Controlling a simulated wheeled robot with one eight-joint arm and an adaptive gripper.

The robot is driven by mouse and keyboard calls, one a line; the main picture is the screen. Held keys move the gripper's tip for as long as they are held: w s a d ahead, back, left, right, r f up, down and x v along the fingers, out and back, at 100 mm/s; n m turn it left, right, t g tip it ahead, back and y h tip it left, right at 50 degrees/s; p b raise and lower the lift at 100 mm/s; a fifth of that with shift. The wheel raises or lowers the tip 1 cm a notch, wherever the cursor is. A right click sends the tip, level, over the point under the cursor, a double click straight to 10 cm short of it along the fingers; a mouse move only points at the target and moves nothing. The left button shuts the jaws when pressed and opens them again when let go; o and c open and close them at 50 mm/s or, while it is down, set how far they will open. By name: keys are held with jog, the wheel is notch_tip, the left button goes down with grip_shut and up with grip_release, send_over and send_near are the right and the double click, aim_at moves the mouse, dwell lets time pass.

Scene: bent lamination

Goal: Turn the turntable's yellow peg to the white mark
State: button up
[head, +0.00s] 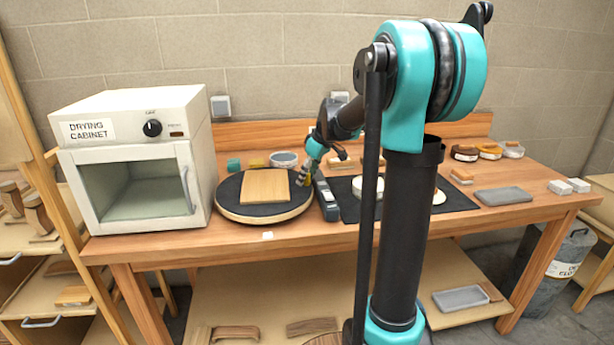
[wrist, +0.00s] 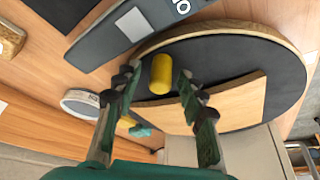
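The turntable (head: 228,198) is a round black disc with a wooden rim, and its edge also shows in the wrist view (wrist: 225,50). A wooden board (head: 266,187) lies on it. The yellow peg (wrist: 161,74) stands near the disc's rim. In the head view it is at the right side of the disc, largely hidden by my gripper (head: 307,177). In the wrist view my gripper (wrist: 160,80) is open, with a finger on each side of the peg and visible gaps. A small white mark (head: 267,236) lies on the table in front of the turntable.
A grey device (head: 329,200) lies close to the turntable's right side. The drying cabinet (head: 140,165) stands to its left. A round dish (head: 284,158), a teal block (head: 234,164) and a yellow block (head: 257,162) are behind. A dark mat (head: 455,198) lies to the right.

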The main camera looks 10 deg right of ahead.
grip_shut()
jog(key=shift+s, duration=0.1)
dwell(0.3)
